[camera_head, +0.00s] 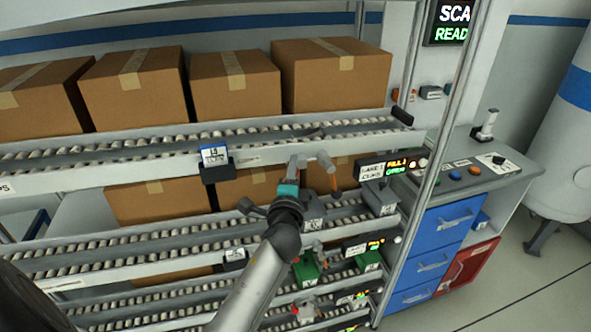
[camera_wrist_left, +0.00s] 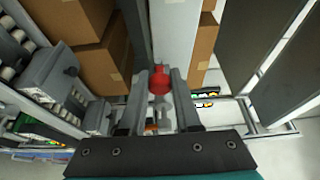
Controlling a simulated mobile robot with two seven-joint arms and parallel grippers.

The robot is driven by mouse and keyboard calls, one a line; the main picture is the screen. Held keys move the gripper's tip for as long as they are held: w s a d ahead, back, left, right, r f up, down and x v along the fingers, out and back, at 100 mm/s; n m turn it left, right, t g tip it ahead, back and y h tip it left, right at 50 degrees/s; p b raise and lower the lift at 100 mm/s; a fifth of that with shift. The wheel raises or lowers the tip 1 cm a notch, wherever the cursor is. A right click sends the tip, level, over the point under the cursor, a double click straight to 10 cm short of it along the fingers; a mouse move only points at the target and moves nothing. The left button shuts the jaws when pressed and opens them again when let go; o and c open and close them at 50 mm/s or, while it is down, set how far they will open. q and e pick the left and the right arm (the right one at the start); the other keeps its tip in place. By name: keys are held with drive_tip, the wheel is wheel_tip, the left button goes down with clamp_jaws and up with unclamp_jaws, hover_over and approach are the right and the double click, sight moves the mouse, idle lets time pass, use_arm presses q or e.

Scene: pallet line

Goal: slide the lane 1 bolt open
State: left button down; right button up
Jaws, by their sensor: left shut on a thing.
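My left gripper (camera_head: 308,163) reaches up from the bottom centre to the front rail of the upper lane, just left of the lane 1 sign (camera_head: 372,171). In the left wrist view its two grey fingers (camera_wrist_left: 159,76) stand on either side of a red knob (camera_wrist_left: 159,83), which I take to be the lane 1 bolt's knob. The gripper is shut on this knob. In the head view the fingers hide the knob, and the bolt's body and travel cannot be made out. The sign shows lit FULL and OPEN lines. My right gripper is in neither view.
Several cardboard boxes (camera_head: 234,82) stand on the upper roller lane. A blue-labelled holder (camera_head: 215,163) sticks out left of the gripper. A grey upright (camera_head: 437,150) stands to the right, before a blue-drawer console (camera_head: 439,231). A green block (camera_head: 307,269) lies below.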

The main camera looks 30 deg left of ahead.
use_arm(q)
drive_tip(key=s+a+p, duration=0.1)
drive_tip(key=s+a, duration=0.2)
drive_tip(key=shift+s, duration=0.2)
drive_tip(key=shift+f, duration=0.1)
drive_tip(key=c, duration=0.6)
unclamp_jaws()
drive_tip(key=shift+b+v, duration=1.35)
drive_tip(key=shift+v, duration=6.3)
